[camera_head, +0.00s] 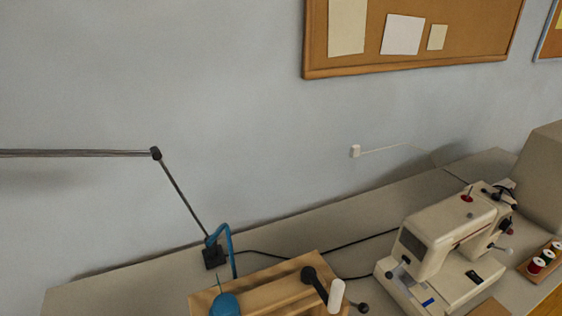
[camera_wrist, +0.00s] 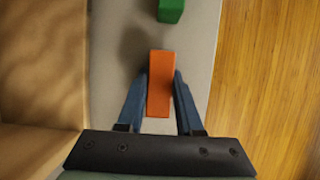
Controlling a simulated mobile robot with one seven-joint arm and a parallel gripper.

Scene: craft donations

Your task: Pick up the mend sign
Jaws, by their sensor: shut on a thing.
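My gripper (camera_wrist: 160,98) shows in the wrist view with its two blue-grey fingers on either side of an orange block-like piece (camera_wrist: 160,85). It is shut on this orange piece, which points away from the gripper, over the light grey table top. I see no lettering on it, so I cannot tell if it is the mend sign. A green block (camera_wrist: 171,10) stands beyond it at the top edge, apart from it. Neither my gripper nor the orange piece shows in the head view.
A wooden box (camera_wrist: 40,60) stands close on the left in the wrist view. The table top (camera_wrist: 200,40) ends on the right, above a wood floor (camera_wrist: 265,80). In the head view, a sewing machine (camera_head: 450,235) and thread spools (camera_head: 535,266) stand on the table.

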